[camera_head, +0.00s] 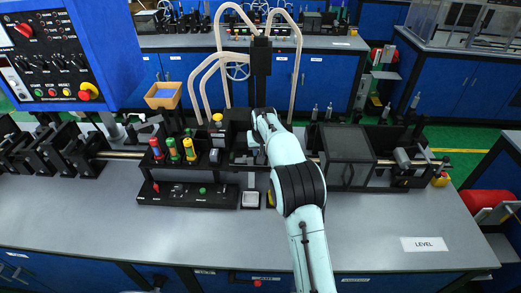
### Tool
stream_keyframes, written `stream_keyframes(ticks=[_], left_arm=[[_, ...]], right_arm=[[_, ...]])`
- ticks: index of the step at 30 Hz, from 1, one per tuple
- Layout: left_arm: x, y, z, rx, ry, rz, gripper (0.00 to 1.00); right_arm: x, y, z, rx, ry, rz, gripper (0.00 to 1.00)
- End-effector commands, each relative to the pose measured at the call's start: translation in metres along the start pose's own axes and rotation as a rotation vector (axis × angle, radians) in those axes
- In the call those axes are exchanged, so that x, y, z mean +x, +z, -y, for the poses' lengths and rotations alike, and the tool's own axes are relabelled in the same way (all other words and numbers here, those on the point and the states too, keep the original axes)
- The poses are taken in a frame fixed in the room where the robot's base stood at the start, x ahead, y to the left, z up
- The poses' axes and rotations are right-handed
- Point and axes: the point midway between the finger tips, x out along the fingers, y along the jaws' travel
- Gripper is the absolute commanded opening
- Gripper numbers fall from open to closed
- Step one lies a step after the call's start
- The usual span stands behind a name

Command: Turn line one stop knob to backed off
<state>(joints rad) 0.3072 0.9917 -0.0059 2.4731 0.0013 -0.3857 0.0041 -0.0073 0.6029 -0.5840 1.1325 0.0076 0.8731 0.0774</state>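One of my arms, pale teal with a black joint, reaches up from the bottom, right of centre. I take it as my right arm. Its gripper (252,152) is at the dark fixtures in the middle of the bench line. It is small and dark there, and whether its fingers are open or touch anything is unclear. I cannot pick out the line one stop knob for sure; the arm may hide it. Several small knobs and buttons sit on a low black control strip (190,193) left of the gripper. My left gripper is not in view.
Three coloured cylinders (172,149) stand left of the gripper. A blue control panel (58,60) with a red knob is at upper left. A dark box (347,155) stands right of the arm. The grey bench front (110,225) is clear, except a LEVEL label (424,244).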

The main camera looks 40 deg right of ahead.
Motion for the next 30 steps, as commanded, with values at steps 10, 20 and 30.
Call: stream_keyframes(ticks=[10, 20, 30], left_arm=[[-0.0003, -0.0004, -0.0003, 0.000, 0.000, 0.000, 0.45], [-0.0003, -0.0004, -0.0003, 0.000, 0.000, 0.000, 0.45], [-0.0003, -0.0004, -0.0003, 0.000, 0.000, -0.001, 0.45]], right_arm=[[0.0001, -0.0008, -0.0035, -0.291, -0.123, -0.001, 0.03], [0.0001, -0.0014, -0.0041, -0.494, -0.206, -0.001, 0.03], [0.0002, -0.0016, -0.0042, -0.583, -0.241, -0.001, 0.03]])
